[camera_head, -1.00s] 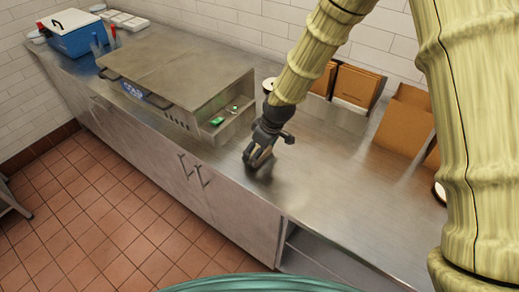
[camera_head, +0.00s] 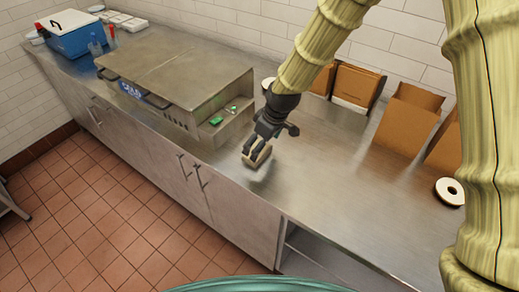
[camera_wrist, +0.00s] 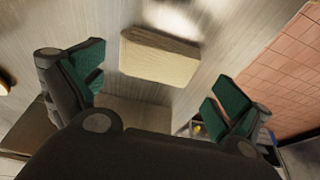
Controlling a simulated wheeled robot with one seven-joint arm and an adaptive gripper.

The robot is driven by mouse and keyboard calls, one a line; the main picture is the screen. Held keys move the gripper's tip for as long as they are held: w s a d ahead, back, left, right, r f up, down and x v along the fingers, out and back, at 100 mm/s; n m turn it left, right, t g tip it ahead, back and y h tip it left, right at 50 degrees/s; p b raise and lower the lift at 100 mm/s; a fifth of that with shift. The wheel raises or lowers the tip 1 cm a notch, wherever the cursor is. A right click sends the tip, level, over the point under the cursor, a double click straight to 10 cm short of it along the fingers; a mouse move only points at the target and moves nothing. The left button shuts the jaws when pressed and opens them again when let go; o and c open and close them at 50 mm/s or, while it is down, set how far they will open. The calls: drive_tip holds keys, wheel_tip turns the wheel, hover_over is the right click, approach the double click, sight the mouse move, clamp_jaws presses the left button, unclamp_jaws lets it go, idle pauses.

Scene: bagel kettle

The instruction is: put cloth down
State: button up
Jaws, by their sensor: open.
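The cloth (camera_head: 260,157) is a small beige folded block on the steel counter, near its front edge. In the wrist view the cloth (camera_wrist: 158,60) lies flat just beyond and between my green-padded fingers, with clear space on both sides of it. My gripper (camera_head: 253,149) is open and points down over the cloth, and its fingers hide part of it in the head view. In the wrist view my gripper (camera_wrist: 157,72) has its fingers spread wide and holds nothing.
A steel box-like unit (camera_head: 180,75) with a side tray of green items stands left of my gripper. Brown cardboard boxes (camera_head: 408,118) line the back wall. A white roll (camera_head: 450,191) lies at right. The counter between is clear.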

drive_tip(key=b+v, duration=0.1)
drive_tip(key=v, duration=0.7)
drive_tip(key=shift+b, duration=0.35)
drive_tip(key=shift+r, duration=0.1)
drive_tip(key=shift+d, duration=0.1)
